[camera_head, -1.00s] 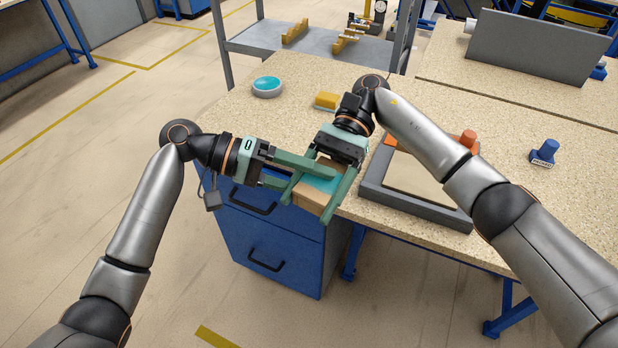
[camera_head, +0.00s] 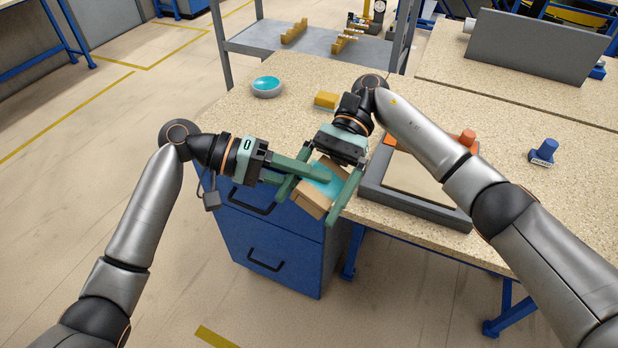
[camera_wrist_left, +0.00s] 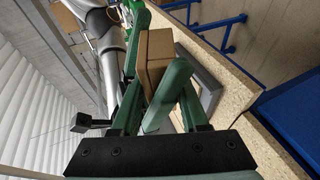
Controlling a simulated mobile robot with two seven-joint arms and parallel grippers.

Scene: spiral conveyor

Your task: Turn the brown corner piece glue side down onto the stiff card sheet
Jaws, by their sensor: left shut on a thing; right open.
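The brown corner piece (camera_head: 311,204) is held in the air in front of the table edge, tilted, with its teal glue face (camera_head: 327,185) towards the head camera. My left gripper (camera_head: 308,187) is shut on it from the left. My right gripper (camera_head: 306,211) reaches down from above with its fingers open on both sides of the piece. In the left wrist view the brown piece (camera_wrist_left: 156,58) lies between green fingers, its glue hidden. The stiff card sheet (camera_head: 417,178) lies in a dark grey frame (camera_head: 414,212) on the table, partly behind my right arm.
A teal-filled round dish (camera_head: 267,88) and a yellow block (camera_head: 327,100) stand on the speckled table (camera_head: 225,103). An orange knob (camera_head: 468,138) sits at the frame, and a blue stamp (camera_head: 544,152) stands to its right. Blue drawers (camera_head: 265,235) are below the held piece.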

